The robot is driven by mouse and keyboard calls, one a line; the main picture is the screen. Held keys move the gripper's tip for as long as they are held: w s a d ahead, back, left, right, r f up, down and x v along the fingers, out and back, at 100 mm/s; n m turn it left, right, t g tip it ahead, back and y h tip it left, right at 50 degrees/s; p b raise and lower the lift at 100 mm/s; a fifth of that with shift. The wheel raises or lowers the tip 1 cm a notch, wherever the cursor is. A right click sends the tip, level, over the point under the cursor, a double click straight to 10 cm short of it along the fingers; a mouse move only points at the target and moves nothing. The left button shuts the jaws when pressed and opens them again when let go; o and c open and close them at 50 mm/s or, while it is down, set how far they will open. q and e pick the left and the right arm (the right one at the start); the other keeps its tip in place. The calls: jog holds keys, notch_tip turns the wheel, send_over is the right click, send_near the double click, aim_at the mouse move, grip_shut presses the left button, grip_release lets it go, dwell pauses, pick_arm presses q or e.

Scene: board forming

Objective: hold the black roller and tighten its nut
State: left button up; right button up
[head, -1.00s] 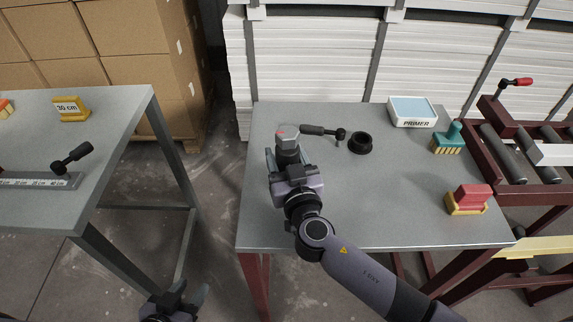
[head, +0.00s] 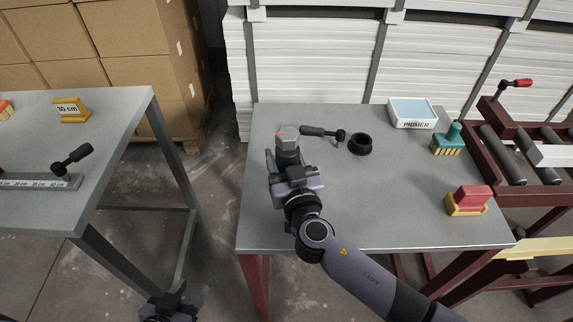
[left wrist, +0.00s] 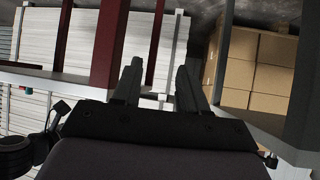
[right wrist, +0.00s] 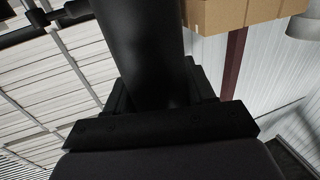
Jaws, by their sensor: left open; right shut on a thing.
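My right gripper (head: 287,165) is shut on the black roller (head: 288,146) above the left part of the near table. The roller stands roughly upright, with a grey hexagonal nut (head: 287,132) at its top and a small red mark beside it. In the right wrist view the roller (right wrist: 140,50) fills the space between the fingers; the nut is out of that view. My left gripper (head: 180,298) is low at the bottom of the head view, left of the table and far from the roller. Its fingers (left wrist: 155,85) are apart and empty.
A second table (head: 110,150) stands left, across a floor gap.

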pick_arm(q)
jog(key=o, duration=0.4)
jog(key=shift+o, duration=0.4)
jog(key=w+d+r+m+t+h, duration=0.1)
jog(key=w+d+r+t+h, duration=0.1)
jog(key=w+d+r, duration=0.5)
notch_tip(320, 180, up, 3)
jog(key=shift+d+r, duration=0.1)
jog(key=shift+d, duration=0.25)
jog(key=m+t+h, duration=0.1)
jog(key=t+h, duration=0.2)
jog(key=t, duration=0.1)
send_near(282, 145)
jog(key=shift+x, duration=5.3)
jog(key=shift+d, duration=0.1)
jog(key=c, duration=1.1)
